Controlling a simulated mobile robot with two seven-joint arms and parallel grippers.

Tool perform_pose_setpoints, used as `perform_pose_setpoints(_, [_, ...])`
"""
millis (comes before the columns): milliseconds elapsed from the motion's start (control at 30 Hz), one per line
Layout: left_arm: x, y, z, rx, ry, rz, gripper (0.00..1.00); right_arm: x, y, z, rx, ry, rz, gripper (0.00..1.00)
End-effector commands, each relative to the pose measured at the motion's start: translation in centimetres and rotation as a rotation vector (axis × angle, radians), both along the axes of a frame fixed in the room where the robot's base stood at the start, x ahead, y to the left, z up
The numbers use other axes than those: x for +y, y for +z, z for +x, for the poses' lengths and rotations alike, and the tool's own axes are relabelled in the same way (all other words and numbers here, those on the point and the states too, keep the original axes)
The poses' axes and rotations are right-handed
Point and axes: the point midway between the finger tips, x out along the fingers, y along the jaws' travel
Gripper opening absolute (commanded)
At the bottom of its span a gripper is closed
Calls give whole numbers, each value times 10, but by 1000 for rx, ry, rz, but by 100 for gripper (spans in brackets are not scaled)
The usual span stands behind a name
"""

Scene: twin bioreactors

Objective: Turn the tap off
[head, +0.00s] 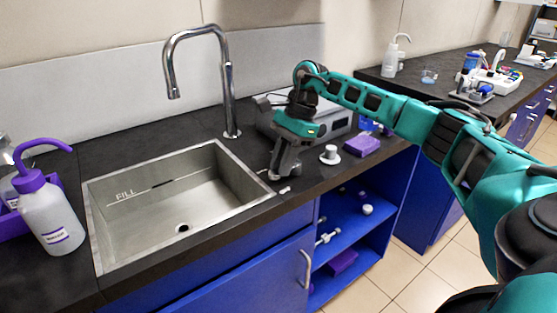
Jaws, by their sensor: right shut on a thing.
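The chrome tap (228,95) stands behind the sink, its curved spout reaching over the basin. No water stream shows under the spout. My right gripper (279,177) points down at the counter just right of the sink (180,195). My left gripper is not in view.
A wash bottle with a purple cap (50,215) stands left of the sink. A grey device (338,118) is behind my right gripper. A white round piece (330,155) and a purple block (361,145) lie to its right. Open blue shelves (380,215) are below.

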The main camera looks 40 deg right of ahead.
Motion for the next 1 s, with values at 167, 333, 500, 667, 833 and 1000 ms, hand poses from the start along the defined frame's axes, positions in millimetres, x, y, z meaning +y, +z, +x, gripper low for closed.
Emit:
perform_pose_setpoints(167, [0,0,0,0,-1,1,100,0,1,0,-4,6,0,0])
perform_pose_setpoints(333, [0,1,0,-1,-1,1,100,0,1,0,-4,6,0,25])
perform_pose_setpoints(500, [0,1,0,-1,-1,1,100,0,1,0,-2,5,0,41])
perform_pose_setpoints(667, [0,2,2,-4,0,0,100,0,0,0,-1,3,0,47])
perform_pose_setpoints(833, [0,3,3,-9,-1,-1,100,-1,2,0,-1,2,0,47])
perform_pose_setpoints(1000, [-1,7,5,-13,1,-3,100,-8,21,0,-4,1,0,47])
